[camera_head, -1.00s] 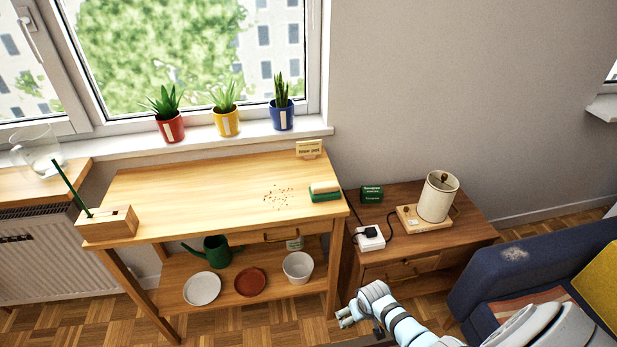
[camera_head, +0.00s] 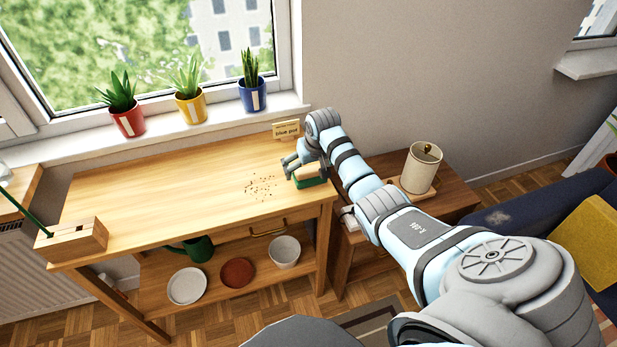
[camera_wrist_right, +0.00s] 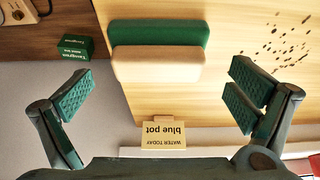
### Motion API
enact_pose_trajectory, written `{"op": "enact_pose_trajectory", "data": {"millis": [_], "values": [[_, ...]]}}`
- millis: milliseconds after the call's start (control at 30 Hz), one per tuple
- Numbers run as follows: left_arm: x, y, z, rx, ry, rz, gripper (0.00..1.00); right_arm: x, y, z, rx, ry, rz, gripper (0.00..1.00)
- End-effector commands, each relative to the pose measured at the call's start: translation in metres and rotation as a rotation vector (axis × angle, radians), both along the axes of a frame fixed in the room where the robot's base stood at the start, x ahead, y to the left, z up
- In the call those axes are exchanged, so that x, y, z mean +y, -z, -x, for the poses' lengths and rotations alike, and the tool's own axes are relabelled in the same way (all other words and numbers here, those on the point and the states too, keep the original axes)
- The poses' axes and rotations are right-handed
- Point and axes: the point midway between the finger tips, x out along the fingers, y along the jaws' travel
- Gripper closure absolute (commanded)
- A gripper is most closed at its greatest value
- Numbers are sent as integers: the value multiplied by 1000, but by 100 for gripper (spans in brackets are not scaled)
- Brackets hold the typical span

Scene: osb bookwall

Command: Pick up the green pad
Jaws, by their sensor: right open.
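The green pad (camera_head: 311,183) lies near the right end of the wooden table, with a beige block against it. In the right wrist view the green pad (camera_wrist_right: 158,32) is the far strip and the beige block (camera_wrist_right: 156,64) the near one. My right gripper (camera_head: 292,164) is at the pad, its arm coming in from the lower right and partly hiding the pad. Its two fingers are wide apart and empty, one on each side of the pad's length in the wrist view. My left gripper is not in view.
Brown crumbs (camera_head: 261,186) lie left of the pad. A small sign (camera_head: 286,130) reading "blue pot" stands behind it. Three potted plants line the windowsill. A side table (camera_head: 448,196) with a cream lamp (camera_head: 421,168) stands to the right. The table's middle is clear.

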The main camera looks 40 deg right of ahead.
Motion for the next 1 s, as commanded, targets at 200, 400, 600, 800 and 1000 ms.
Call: {"op": "enact_pose_trajectory", "data": {"millis": [200,400,600,800,1000], "values": [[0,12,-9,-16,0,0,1,-3,24,-8,0,0,1,0],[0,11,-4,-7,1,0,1,-3,23,-8,0,-1,1,11],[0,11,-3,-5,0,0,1,-3,23,-7,0,-1,1,43],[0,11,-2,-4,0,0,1,-3,23,-7,1,-1,1,49],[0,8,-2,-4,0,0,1,-3,14,-8,0,-1,0,49]]}}
